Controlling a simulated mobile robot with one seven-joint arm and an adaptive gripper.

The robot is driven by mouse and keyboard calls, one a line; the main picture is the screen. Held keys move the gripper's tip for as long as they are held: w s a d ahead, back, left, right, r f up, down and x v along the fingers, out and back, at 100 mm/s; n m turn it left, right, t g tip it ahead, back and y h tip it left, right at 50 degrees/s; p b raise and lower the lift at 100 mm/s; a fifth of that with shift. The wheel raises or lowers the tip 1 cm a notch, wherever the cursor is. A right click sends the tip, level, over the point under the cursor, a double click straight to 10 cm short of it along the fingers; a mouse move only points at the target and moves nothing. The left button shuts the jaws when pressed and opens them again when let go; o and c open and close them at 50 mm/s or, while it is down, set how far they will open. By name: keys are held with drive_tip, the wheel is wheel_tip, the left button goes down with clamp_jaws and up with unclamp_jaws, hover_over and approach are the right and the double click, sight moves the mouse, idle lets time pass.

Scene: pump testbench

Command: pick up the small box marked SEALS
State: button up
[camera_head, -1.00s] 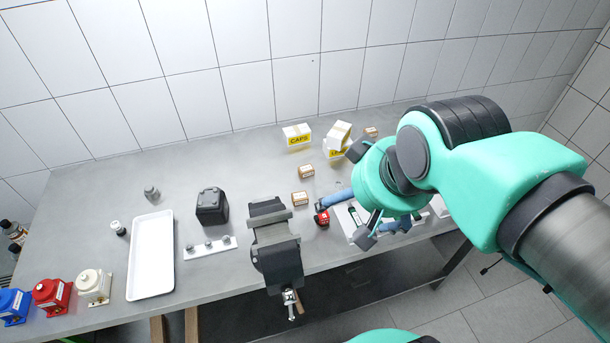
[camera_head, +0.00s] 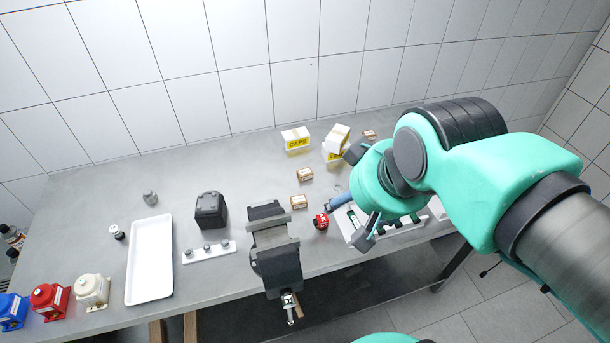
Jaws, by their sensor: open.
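Three small brown cardboard boxes with pale labels stand on the grey bench: one near the middle (camera_head: 305,175), one in front of it by the vise (camera_head: 299,201), and one at the back right (camera_head: 370,135). Their print is too small to read, so I cannot tell which is marked SEALS. My gripper (camera_head: 357,197) is open, its two dark fingertips spread wide, to the right of the two nearer boxes. I see nothing held between the fingers. My arm hides part of the bench behind and right of the gripper.
A yellow-and-white CAPS box (camera_head: 296,139) and stacked similar boxes (camera_head: 337,138) stand at the back. A vise (camera_head: 274,262), a red object (camera_head: 321,222) and a blue-handled item (camera_head: 341,201) lie close by. A white tray (camera_head: 150,262) is at left. The back-left bench is clear.

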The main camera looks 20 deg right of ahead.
drive_tip(key=w+g, duration=0.1)
drive_tip(key=w, duration=1.1)
drive_tip(key=n+g, duration=0.1)
drive_tip(key=g, duration=0.4)
hover_over(305, 172)
drive_tip(key=f, duration=2.9)
drive_tip(key=shift+s+f, duration=0.2)
drive_tip(key=shift+f, duration=0.1)
drive_tip(key=shift+w+f, duration=0.15)
drive_tip(key=shift+f, duration=0.15)
drive_tip(key=shift+f, duration=0.15)
drive_tip(key=shift+f+b, duration=0.65)
drive_tip(key=shift+f, duration=2.95)
